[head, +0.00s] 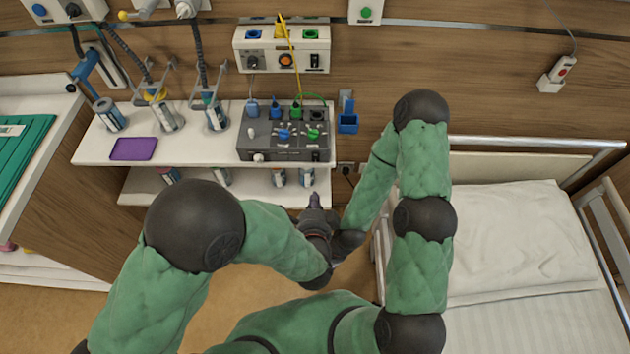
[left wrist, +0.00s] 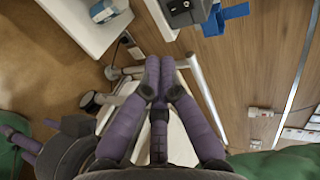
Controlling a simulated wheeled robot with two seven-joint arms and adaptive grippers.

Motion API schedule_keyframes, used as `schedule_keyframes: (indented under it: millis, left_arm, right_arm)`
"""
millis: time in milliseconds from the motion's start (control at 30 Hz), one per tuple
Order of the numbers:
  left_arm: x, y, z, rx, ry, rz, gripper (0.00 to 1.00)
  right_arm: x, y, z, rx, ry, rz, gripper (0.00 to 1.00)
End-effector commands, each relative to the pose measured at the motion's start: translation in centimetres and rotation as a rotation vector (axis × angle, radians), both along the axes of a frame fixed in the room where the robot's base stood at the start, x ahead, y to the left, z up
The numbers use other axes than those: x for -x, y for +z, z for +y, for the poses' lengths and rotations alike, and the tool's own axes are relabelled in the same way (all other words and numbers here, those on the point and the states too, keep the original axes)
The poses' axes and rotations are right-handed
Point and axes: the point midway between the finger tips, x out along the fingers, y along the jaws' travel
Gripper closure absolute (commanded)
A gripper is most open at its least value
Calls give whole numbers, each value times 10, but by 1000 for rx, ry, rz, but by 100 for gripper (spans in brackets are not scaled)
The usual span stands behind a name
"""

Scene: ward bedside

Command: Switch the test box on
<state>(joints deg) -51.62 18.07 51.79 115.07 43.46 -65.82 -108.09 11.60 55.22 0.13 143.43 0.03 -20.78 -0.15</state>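The test box, a dark grey box (head: 286,153), stands on the right part of the white shelf in the head view. Its top carries a blue knob, a green knob and plugs; a small white round part is on its front. Only its corner shows at the top of the left wrist view (left wrist: 186,14). My left gripper (head: 315,198) is below and in front of the box, apart from it. Its purple fingers (left wrist: 160,64) are together with nothing between them. My right gripper (left wrist: 18,135) shows only partly at the left wrist view's left edge; its fingertips are unclear.
A blue holder (head: 347,123) hangs on the wall right of the box. A purple tray (head: 133,149) and several canisters stand on the white shelf (head: 92,147). A lower shelf holds more canisters. A bed with a pillow (head: 520,240) is at the right.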

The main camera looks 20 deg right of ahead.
Motion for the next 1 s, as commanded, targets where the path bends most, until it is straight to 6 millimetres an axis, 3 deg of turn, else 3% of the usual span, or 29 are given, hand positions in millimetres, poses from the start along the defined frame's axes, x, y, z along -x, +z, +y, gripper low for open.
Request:
schedule_keyframes:
  millis: [500,700,1000]
  left_arm:
    - [-77,-39,-21,2,3,1,100]
    - [-106,-43,-29,2,3,-1,100]
    - [-122,-44,-35,1,0,0,100]
  right_arm:
    - [0,-33,0,0,0,0,41]
    - [0,-43,0,0,0,0,41]
    - [0,-48,0,0,0,0,41]
